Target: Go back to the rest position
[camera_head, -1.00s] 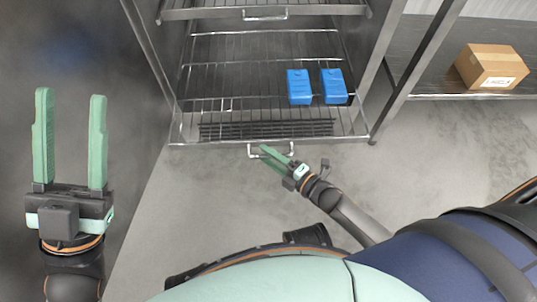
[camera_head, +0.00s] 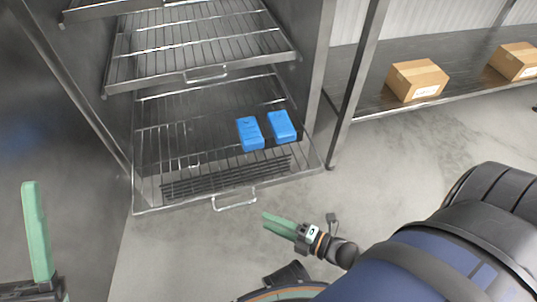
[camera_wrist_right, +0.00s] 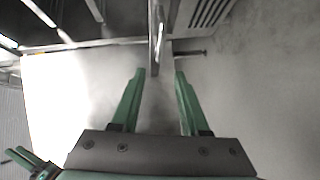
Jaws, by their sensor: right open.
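My right gripper (camera_head: 266,218) is in the head view, just right of and below the bottom rack's wire handle (camera_head: 234,202). In the right wrist view its two green fingers (camera_wrist_right: 156,75) are apart with nothing between them. A metal bar (camera_wrist_right: 156,40) shows beyond the fingertips. My left gripper (camera_head: 37,235) is at the left edge of the head view, with one green finger in sight, pointing up. Its other finger is cut off by the frame, and the space beside the visible finger is empty.
Two blue boxes (camera_head: 250,134) (camera_head: 282,126) sit on the bottom wire rack (camera_head: 165,175) of the metal cabinet. Another rack (camera_head: 165,75) is above it. Cardboard boxes (camera_head: 417,80) (camera_head: 515,61) stand on a shelf (camera_head: 370,100) at right. Grey floor (camera_head: 400,160) lies open.

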